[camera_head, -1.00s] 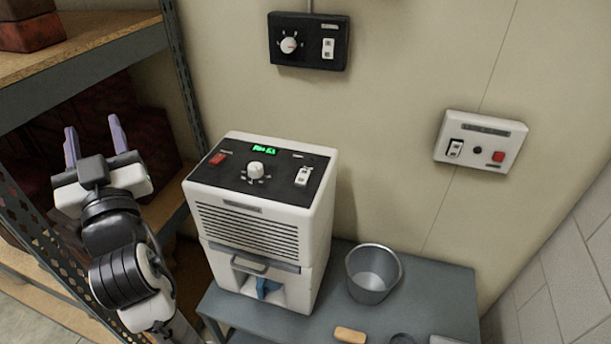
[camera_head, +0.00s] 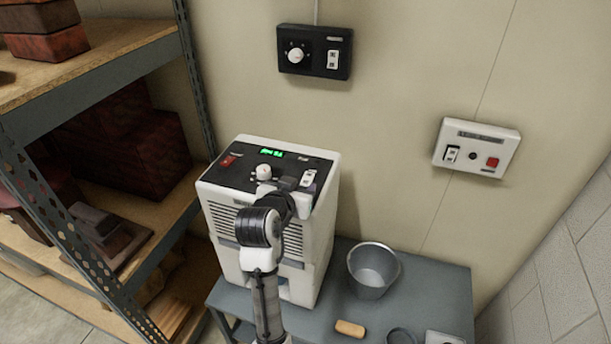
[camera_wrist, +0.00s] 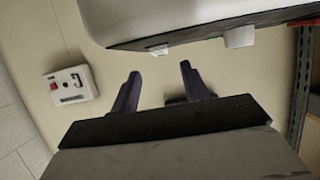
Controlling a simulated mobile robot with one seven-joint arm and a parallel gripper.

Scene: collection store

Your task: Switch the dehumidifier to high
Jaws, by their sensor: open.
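The white dehumidifier (camera_head: 318,215) stands on a grey table. Its black top panel has a green display (camera_head: 270,152), a red switch (camera_head: 228,161), a white round knob (camera_head: 264,172) and a white rocker switch (camera_head: 309,176). My gripper is at the panel's front edge, covering part of it. In the wrist view my gripper (camera_wrist: 160,72) is open and empty, its dark fingers apart. The dehumidifier shows upside down there, with the rocker switch (camera_wrist: 158,50) just past and between the fingertips and the knob (camera_wrist: 240,37) to the right. Contact cannot be made out.
A black control box (camera_head: 313,65) and a white control box (camera_head: 476,148) are on the wall; the white one also shows in the wrist view (camera_wrist: 71,86). A metal bucket (camera_head: 372,270) stands right of the dehumidifier. Shelving (camera_head: 190,85) is on the left.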

